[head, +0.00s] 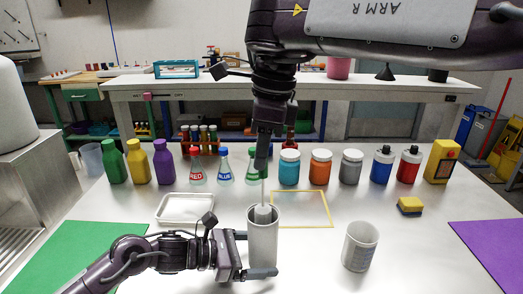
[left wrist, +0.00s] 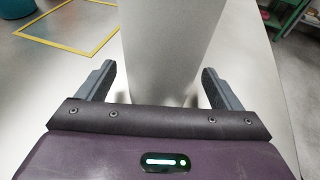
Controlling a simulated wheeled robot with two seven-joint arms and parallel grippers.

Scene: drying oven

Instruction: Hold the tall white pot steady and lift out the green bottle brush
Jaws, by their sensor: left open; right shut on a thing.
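The tall white pot (head: 262,237) stands upright on the table, front centre. My left gripper (head: 260,253) is open, with its fingers on either side of the pot. In the left wrist view the pot (left wrist: 168,45) stands between the two fingers, with gaps visible beside it. My right gripper (head: 261,164) is above the pot, pointing down and shut on the top of the brush. The brush's thin pale stem (head: 263,190) runs down to a pale grey part at the pot's mouth. Its lower part is hidden in the pot, and its grip is hidden by the fingers.
A white beaker (head: 360,246) stands right of the pot. Behind are a white tray (head: 185,208), a yellow frame (head: 318,226) and a row of bottles and jars, including an orange-labelled jar (head: 320,166). A sponge (head: 410,206) lies at right. Green (head: 75,255) and purple (head: 492,250) mats lie at the sides.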

